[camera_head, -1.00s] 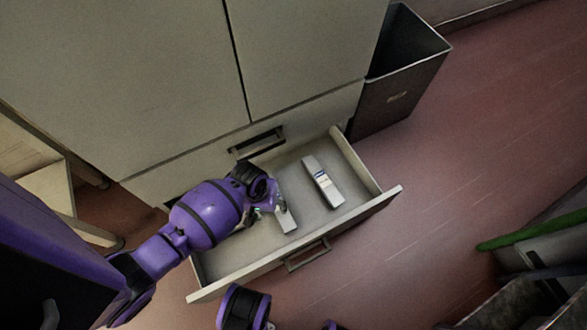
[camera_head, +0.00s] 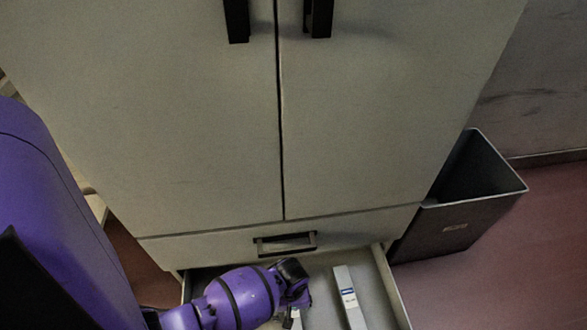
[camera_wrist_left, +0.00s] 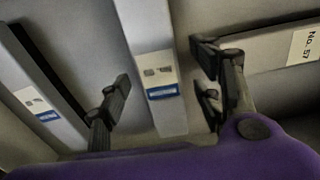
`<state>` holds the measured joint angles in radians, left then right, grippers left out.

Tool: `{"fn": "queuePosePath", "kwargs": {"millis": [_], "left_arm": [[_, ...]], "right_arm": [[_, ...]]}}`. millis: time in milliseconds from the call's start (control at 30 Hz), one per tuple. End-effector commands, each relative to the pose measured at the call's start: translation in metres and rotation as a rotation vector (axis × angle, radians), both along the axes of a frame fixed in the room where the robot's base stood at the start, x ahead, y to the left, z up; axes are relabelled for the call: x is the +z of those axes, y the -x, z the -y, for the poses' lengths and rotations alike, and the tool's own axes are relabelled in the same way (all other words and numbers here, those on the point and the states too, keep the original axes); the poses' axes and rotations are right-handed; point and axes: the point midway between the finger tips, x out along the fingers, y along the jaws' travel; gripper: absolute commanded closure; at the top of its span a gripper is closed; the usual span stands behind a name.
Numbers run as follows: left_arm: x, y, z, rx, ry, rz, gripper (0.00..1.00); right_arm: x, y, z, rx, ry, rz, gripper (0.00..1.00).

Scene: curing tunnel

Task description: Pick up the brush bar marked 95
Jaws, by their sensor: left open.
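A long pale grey bar (camera_head: 348,297) with a white and blue label lies in the open drawer (camera_head: 394,290). A second pale bar (camera_head: 295,321) shows only partly, beside and below my left gripper (camera_head: 297,292). In the left wrist view, my left gripper (camera_wrist_left: 163,80) is open, its fingers on either side of a labelled bar (camera_wrist_left: 148,35) that lies beyond them. I cannot tell whether they touch it. Another labelled bar (camera_wrist_left: 45,95) lies to the left. The number 95 is not readable on any bar. My right gripper is not in view.
A plate marked No. 57 (camera_wrist_left: 304,47) is on a pale surface at the right of the wrist view. The tall cabinet (camera_head: 200,130) rises behind the drawer. A dark bin (camera_head: 455,225) stands right of it. Red floor (camera_head: 510,260) is clear further right.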

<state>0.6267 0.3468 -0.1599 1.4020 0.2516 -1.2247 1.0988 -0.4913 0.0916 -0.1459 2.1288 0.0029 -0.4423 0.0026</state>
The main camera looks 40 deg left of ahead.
Motion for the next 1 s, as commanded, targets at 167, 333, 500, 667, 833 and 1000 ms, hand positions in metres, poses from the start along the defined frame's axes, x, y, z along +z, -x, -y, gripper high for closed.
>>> {"fn": "queuePosePath", "kwargs": {"millis": [167,333,500,667,833,1000], "left_arm": [[-0.025,0.000,0.000,0.000,0.000,-0.001,0.41],[-0.023,-0.001,0.000,0.000,0.001,0.001,0.41],[-0.023,0.000,0.000,0.000,0.001,0.001,0.59],[-0.023,0.000,0.000,0.000,0.001,0.001,0.80],[-0.023,-0.001,0.000,0.000,0.001,0.001,0.98],[-0.022,0.000,0.000,0.000,0.001,0.001,0.98]], "right_arm": [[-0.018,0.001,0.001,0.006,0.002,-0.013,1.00],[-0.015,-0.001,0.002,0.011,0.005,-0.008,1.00],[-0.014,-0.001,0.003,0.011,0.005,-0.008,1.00],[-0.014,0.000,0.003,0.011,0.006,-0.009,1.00],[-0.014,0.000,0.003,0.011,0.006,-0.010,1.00],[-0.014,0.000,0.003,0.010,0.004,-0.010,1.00]]}}
